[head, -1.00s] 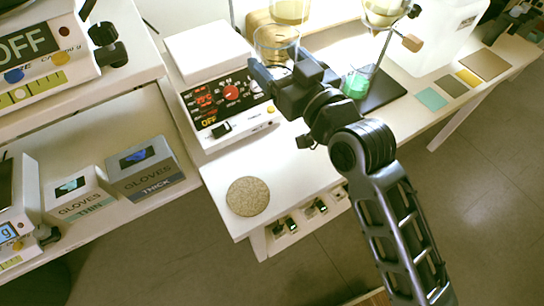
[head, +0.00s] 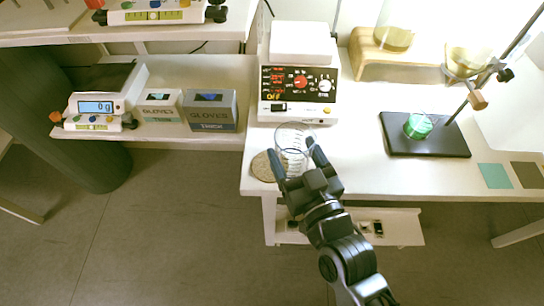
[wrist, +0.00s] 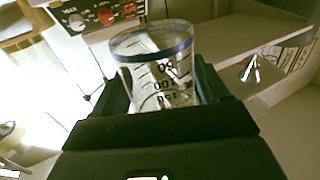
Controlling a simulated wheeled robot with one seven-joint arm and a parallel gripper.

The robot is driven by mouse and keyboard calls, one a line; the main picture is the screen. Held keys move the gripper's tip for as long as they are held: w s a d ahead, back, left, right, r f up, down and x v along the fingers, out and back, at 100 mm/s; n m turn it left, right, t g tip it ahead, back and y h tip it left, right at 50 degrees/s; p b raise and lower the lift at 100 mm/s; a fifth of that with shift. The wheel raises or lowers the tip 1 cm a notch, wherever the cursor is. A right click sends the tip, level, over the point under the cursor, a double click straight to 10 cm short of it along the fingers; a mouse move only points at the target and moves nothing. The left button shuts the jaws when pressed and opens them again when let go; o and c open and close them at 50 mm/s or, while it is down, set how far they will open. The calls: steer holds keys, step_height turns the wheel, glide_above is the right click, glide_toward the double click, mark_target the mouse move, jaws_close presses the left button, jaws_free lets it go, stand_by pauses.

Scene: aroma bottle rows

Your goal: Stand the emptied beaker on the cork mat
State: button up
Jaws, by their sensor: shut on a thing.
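My gripper (head: 300,168) is shut on a clear glass beaker (head: 294,138), with a finger on either side of it. In the wrist view the beaker (wrist: 158,70) shows a blue band at its rim and printed volume marks, and it looks empty. The round cork mat (head: 262,168) lies at the front left corner of the white bench. In the head view the beaker is just right of the mat and partly overlaps it. I cannot tell how high the beaker is above the bench.
A hotplate (head: 299,80) reading OFF stands behind the beaker. A black stand base (head: 400,142) holds a vessel with green liquid (head: 418,126) to the right. A lower shelf at left holds glove boxes (head: 209,110) and a scale (head: 96,108). Bench between beaker and stand is clear.

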steer(key=w+a+f, duration=0.1)
steer(key=w+a, duration=0.1)
steer(key=w+a+f+p, duration=0.1)
steer(key=w+a+f, duration=0.1)
steer(key=shift+w+f, duration=0.15)
steer(key=shift+w+a+f+p, duration=0.25)
steer(key=shift+f+p, duration=0.05)
steer(key=shift+f, duration=0.1)
steer(key=shift+f+b, duration=0.65)
steer(key=shift+f, duration=1.25)
steer(key=shift+f, duration=0.1)
steer(key=shift+f, duration=0.15)
steer(key=o, duration=1.2)
